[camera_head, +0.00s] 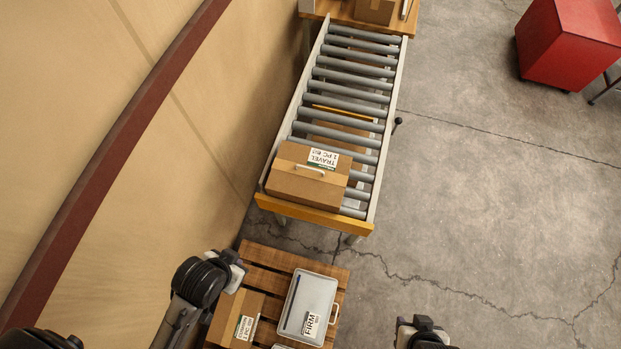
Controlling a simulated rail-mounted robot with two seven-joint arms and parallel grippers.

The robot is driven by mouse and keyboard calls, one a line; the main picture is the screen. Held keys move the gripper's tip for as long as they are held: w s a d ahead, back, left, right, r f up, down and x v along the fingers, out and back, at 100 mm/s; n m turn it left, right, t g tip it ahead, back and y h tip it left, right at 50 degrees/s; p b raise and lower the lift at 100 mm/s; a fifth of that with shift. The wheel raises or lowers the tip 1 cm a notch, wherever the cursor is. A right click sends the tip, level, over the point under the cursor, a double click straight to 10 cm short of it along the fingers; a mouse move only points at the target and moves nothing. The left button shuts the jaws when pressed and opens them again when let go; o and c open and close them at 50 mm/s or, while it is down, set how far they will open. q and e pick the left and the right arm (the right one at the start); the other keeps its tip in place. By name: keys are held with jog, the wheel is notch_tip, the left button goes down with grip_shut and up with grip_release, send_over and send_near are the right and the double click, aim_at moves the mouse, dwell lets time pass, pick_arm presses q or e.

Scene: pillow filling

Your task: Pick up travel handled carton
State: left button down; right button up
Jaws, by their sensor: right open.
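The travel carton (297,190) is a brown box with a pale handle on top and a white label reading TRAVEL. It sits at the near end of the roller conveyor (290,209). My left gripper (232,269) is below and left of the carton in the picture, apart from it, over the pallet's edge; its fingers are too small to read. My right gripper (424,324) is at the bottom edge, right of the pallet, partly cut off. It is open and touches no carton.
A wooden pallet (262,256) below the conveyor bears a grey case (311,293) labelled FIRM and a brown carton (228,318). Another box (375,11) stands beyond the conveyor. A wall (200,110) runs along the left. A red cabinet (567,45) stands upper right; the concrete floor between is clear.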

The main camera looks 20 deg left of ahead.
pick_arm(q)
jog(key=shift+a, duration=0.1)
jog(key=c, duration=1.8)
grip_release()
jog(key=shift+o, duration=0.7)
jog(key=o, duration=0.5)
jog(key=shift+d, duration=0.2)
jog(key=shift+f, duration=0.1)
